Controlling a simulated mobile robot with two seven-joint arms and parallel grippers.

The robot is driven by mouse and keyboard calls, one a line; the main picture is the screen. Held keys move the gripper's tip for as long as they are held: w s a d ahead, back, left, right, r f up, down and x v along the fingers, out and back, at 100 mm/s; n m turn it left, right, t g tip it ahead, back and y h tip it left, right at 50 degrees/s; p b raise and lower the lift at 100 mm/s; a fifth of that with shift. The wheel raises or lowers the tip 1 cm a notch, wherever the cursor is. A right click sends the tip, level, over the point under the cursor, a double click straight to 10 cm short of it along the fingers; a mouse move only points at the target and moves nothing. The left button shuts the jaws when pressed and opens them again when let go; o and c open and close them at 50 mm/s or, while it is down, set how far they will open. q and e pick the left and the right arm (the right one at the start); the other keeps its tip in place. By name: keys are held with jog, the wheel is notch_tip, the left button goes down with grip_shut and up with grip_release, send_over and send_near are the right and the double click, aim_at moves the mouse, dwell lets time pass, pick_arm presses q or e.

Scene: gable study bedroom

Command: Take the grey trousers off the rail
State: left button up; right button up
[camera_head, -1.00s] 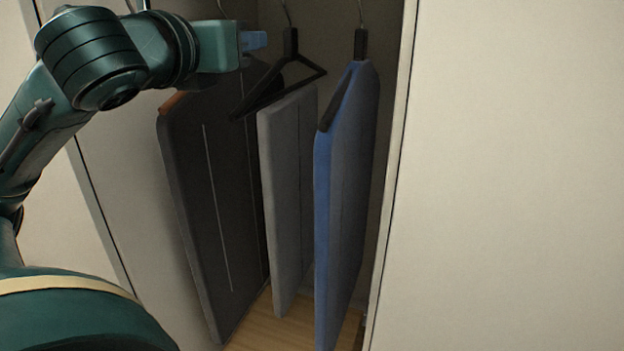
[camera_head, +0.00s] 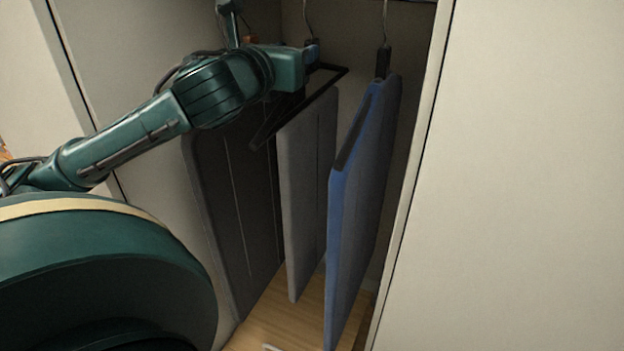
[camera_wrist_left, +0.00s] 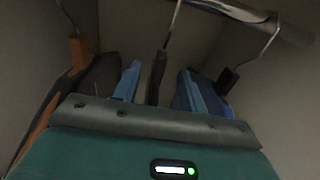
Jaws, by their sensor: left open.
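The grey trousers (camera_head: 308,190) hang folded over a black hanger (camera_head: 334,76) in the middle of the wardrobe. My left gripper (camera_head: 312,54) is up at this hanger's neck, below the hook. In the left wrist view, the dark hanger neck (camera_wrist_left: 156,76) stands between the two blue fingers of my left gripper (camera_wrist_left: 158,84). The fingers are apart, with a gap visible on the left side of the neck. The trousers are hidden in the wrist view. My right gripper is not in view.
A dark garment (camera_head: 235,220) hangs left of the trousers, partly behind my arm. A blue garment (camera_head: 360,190) hangs close on the right. The metal rail (camera_wrist_left: 235,12) runs above. The wardrobe's right side panel (camera_head: 530,180) borders the opening.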

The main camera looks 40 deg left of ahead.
pick_arm(q)
jog(key=shift+w+a+f+p, duration=0.1)
jog(key=shift+w+p, duration=0.45)
jog(key=shift+p, duration=0.5)
jog(key=shift+f+p+x, duration=0.2)
jog(key=shift+p+x, duration=0.1)
jog(key=shift+x, duration=0.95)
jog(key=shift+f+p+x, duration=0.15)
jog(key=shift+p+x, duration=0.1)
jog(key=shift+x, duration=0.95)
jog(key=shift+c, duration=0.4)
grip_shut()
jog(key=shift+r, duration=0.15)
